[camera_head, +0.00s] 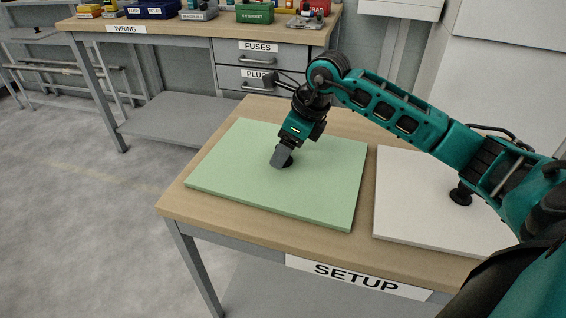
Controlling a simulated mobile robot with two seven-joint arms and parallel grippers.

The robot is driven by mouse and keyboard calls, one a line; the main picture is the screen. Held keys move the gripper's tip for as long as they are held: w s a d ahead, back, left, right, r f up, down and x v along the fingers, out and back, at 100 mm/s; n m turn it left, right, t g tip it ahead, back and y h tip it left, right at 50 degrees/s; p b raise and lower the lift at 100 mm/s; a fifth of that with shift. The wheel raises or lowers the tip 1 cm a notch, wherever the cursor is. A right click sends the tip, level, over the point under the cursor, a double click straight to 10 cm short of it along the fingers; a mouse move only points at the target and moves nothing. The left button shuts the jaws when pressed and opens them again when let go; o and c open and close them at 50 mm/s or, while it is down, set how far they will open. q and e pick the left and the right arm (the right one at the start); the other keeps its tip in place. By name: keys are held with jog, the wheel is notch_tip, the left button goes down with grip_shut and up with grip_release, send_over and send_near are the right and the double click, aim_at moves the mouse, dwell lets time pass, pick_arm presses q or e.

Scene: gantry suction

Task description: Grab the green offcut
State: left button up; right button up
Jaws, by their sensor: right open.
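The green offcut (240,180) is a flat, pale green board lying on the left part of the wooden table. A small black knob (288,162) stands up near its middle. My right gripper (281,160) comes down over the board and is open, with its grey finger in front of the knob and hiding part of it. I cannot tell whether the fingers are around the knob or touch it. My left gripper is not in view.
A white board (418,210) with a black knob (461,194) lies right of the green one, a narrow gap apart. The table (172,203) bears a "SETUP" label (356,279). A workbench with drawers (262,58) and bins (255,13) stands behind. Floor at left is clear.

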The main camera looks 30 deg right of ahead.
jog(key=shift+c, duration=0.4)
grip_shut()
jog(key=shift+r, duration=0.1)
dwell(0.3)
